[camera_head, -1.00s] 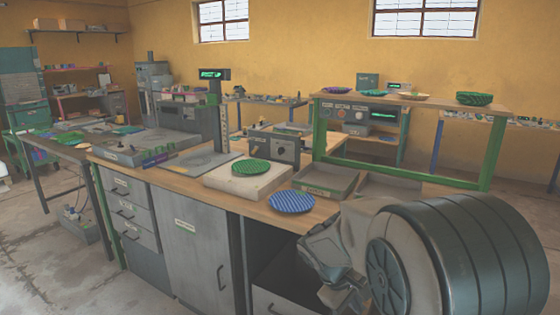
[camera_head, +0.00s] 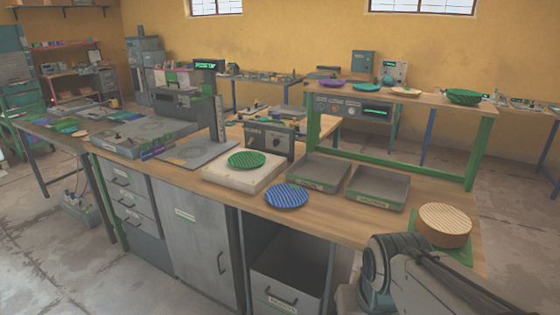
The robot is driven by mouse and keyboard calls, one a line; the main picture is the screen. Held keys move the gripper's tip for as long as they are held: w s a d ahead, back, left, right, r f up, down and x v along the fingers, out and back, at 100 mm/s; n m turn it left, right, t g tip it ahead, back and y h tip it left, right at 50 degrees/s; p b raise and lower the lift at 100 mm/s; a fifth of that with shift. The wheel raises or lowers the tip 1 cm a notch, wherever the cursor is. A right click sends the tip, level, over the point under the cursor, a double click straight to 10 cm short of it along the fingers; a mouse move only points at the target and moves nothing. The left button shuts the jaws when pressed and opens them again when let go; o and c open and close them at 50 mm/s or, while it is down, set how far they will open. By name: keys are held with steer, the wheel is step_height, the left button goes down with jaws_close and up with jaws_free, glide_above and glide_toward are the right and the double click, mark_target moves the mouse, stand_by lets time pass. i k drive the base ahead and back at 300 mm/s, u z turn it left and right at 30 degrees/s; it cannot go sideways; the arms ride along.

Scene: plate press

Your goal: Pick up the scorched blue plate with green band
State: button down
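A blue ribbed plate (camera_head: 287,196) lies flat near the front edge of the wooden workbench (camera_head: 325,225). I cannot make out a green band or scorch marks on it. A green ribbed plate (camera_head: 247,160) lies on a pale square block (camera_head: 222,172) behind and left of it. On the raised shelf (camera_head: 435,97) at the back sit a purple plate (camera_head: 330,83), a blue-teal plate (camera_head: 367,87), a tan plate (camera_head: 405,91) and green plates (camera_head: 464,97). Part of my arm shows at the lower right, but my gripper is out of frame.
Two shallow grey trays (camera_head: 319,184) (camera_head: 377,204) stand right of the blue plate. A tan round stack (camera_head: 444,223) sits on a green base at the bench's right end. A grey box with a knob (camera_head: 270,141) and a post (camera_head: 217,119) stand behind the pale block.

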mark_target(285, 195)
steer(key=z, duration=0.55)
steer(key=k, duration=0.65)
steer(key=z, duration=0.05)
steer(key=i, duration=0.45)
steer(key=u, duration=0.65)
steer(key=i, duration=1.25)
steer(key=z, duration=0.9)
